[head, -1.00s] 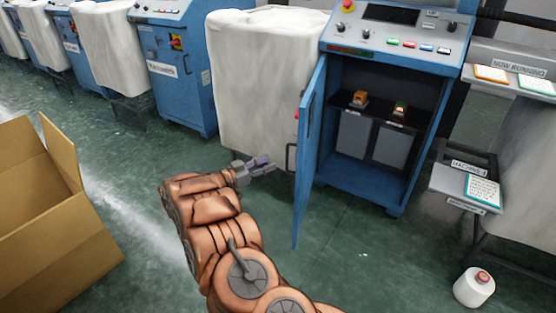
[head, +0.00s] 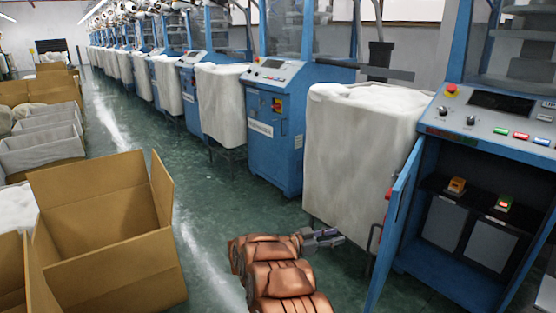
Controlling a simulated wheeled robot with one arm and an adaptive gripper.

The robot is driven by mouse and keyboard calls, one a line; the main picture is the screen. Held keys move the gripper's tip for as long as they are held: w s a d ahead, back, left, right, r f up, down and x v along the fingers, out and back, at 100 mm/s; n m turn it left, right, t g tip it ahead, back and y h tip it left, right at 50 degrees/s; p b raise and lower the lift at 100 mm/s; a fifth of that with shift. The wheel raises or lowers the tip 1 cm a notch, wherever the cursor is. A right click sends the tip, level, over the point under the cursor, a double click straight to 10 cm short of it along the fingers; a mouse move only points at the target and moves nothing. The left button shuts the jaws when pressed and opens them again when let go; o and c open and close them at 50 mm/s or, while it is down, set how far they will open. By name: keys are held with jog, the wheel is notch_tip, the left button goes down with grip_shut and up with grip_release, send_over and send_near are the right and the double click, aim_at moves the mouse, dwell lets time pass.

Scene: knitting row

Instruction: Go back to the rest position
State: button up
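My gripper (head: 336,237) is in the lower middle of the head view, at the end of my copper-coloured arm. It points right, in front of the white fabric bag (head: 360,165), with the open blue cabinet door (head: 400,225) to its right. No object shows in it. The fingers are too small to tell whether they are open or shut.
An open cardboard box (head: 110,240) stands at the left, with grey bins (head: 40,145) beyond it. A row of blue knitting machines (head: 275,130) with white bags runs back on the right. The green aisle floor (head: 150,130) between them is clear.

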jog(key=w+a+r+n+t+y+p, duration=0.35)
jog(key=w+a+r+y, duration=0.2)
jog(key=r, duration=0.35)
jog(key=w+a+r+n+t+y+p, duration=0.25)
jog(key=w+a+r+t+y, duration=0.35)
jog(key=r, duration=0.3)
jog(key=s+a+r+n+g+y+p, duration=0.1)
jog(key=s+a+r+n+y+p, duration=0.7)
jog(key=a+r, duration=0.55)
jog(key=s+d+r+n+g+y+p, duration=0.1)
jog(key=s+r+g+p, duration=0.15)
jog(key=s, duration=0.65)
jog(key=s+r+n+g+y+p, duration=0.1)
jog(key=s+r+g+y, duration=0.15)
jog(key=s, duration=0.65)
jog(key=s+d+g+h+p, duration=0.2)
jog(key=s+d, duration=0.4)
jog(key=s, duration=0.6)
jog(key=s+d+g+h+p, duration=0.2)
jog(key=s+d, duration=0.4)
jog(key=s, duration=0.6)
jog(key=s+d+g+h+p, duration=0.2)
jog(key=s+d+g, duration=0.3)
jog(key=s, duration=0.8)
jog(key=shift+d+f+p, duration=0.4)
jog(key=shift+d+p, duration=0.3)
jog(key=shift+d, duration=0.15)
jog(key=shift+a+g, duration=0.1)
jog(key=shift+g, duration=0.15)
